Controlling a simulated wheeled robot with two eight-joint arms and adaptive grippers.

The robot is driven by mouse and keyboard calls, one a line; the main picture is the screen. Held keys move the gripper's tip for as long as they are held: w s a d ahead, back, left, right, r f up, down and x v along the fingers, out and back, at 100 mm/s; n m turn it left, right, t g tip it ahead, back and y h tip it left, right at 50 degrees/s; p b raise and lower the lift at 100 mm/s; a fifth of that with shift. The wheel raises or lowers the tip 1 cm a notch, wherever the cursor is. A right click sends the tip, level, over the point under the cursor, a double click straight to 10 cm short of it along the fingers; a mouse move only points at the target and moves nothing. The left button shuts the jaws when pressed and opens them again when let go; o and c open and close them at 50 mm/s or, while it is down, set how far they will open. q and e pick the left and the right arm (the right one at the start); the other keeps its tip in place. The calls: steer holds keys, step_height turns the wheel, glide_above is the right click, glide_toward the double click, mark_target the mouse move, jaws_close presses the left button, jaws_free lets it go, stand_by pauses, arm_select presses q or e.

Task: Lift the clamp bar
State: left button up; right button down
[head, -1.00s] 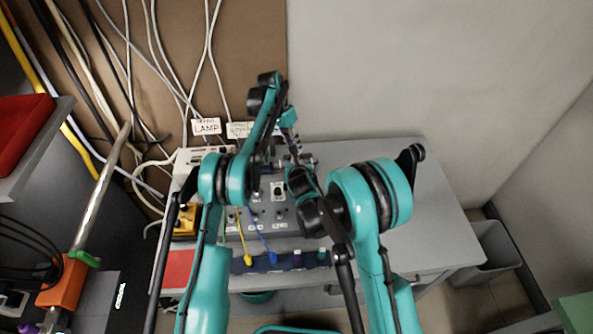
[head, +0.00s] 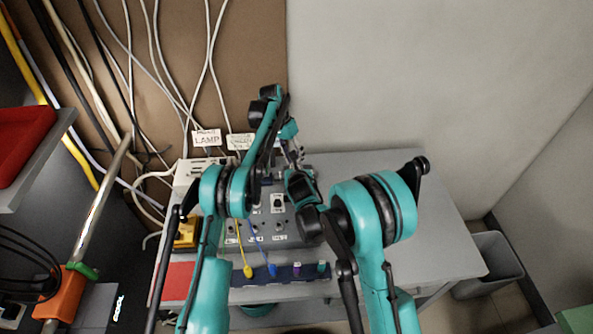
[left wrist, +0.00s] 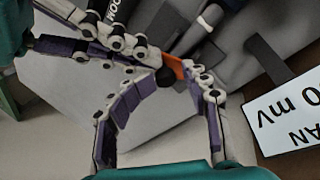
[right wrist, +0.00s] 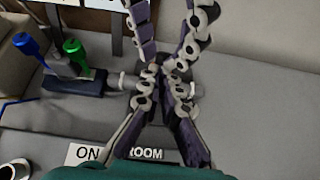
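The clamp bar appears to be the pale rod on the grey bench unit; its end shows beside my fingers in the right wrist view (right wrist: 130,81). Its middle is hidden behind fingers. In the head view my arms and hands mostly cover it. My left gripper (head: 294,155) reaches down from behind, its fingers spread with a gap between the tips; the left wrist view shows that gap (left wrist: 170,78). My right gripper (right wrist: 159,76) comes from the opposite side, its fingers converging at the bar. The two sets of fingers are close together. Whether the right one grips the bar is unclear.
A grey table (head: 385,240) carries the unit, with free room at its right. Yellow and blue plugs (head: 249,272) lie along the front strip. LAMP sign (head: 206,138), hanging cables and a yellow box (head: 187,236) are at the left. A grey bin (head: 487,262) stands right.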

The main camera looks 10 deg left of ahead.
arm_select(q)
steer(key=shift+a+r, duration=0.1)
steer(key=shift+a, duration=0.15)
arm_select(e)
steer(key=shift+d, duration=0.1)
